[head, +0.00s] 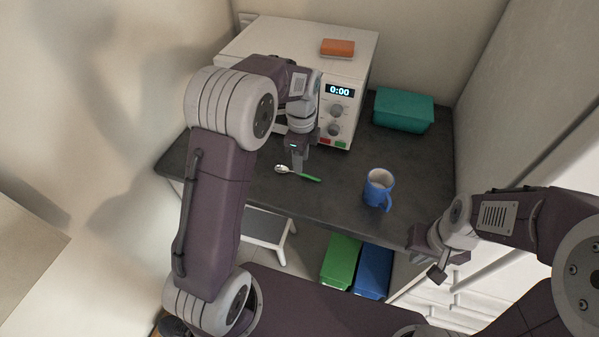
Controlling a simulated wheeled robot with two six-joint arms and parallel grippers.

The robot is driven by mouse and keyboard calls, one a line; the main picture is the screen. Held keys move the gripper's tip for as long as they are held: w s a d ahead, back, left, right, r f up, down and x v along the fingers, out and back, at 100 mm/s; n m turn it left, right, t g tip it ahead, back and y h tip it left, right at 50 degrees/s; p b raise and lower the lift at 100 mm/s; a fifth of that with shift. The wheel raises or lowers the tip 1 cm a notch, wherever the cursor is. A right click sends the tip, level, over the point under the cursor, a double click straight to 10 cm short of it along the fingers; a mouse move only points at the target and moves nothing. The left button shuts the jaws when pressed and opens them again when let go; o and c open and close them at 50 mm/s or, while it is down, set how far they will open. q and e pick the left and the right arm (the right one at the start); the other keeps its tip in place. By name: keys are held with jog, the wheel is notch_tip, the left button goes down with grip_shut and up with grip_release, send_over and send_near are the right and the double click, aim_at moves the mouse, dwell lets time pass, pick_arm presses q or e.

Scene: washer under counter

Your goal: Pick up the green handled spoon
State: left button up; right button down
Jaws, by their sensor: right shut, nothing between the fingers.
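The green handled spoon lies on the dark counter, with its metal bowl to the left and its green handle (309,178) to the right. My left gripper (298,167) points down just over the spoon's middle, and its fingertips overlap the neck in the picture. I cannot tell whether the fingers touch the spoon or how far apart they are. My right gripper (437,274) is shut and empty, low at the right, in front of the counter's edge and away from the spoon.
A blue mug (378,188) stands right of the spoon. A white microwave (352,71) with an orange sponge (338,47) on top stands behind my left arm. A teal box (404,110) is at the back right. Green (341,260) and blue (373,270) bins are below the counter (335,206).

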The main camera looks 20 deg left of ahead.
aim_at(303, 174)
pick_arm(q)
jog(key=shift+w+a+f, duration=0.15)
jog(key=shift+f, duration=0.2)
jog(key=shift+w+a+f, duration=0.15)
jog(key=shift+f, duration=0.2)
jog(key=f, duration=0.2)
jog(key=d+f, duration=0.1)
jog(key=f, duration=0.1)
jog(key=shift+w+f, duration=0.15)
jog(key=shift+f, duration=0.15)
jog(key=shift+w+a+f, duration=0.1)
jog(key=shift+a+f, duration=0.05)
jog(key=shift+f, duration=0.1)
jog(key=shift+r, duration=0.1)
grip_shut()
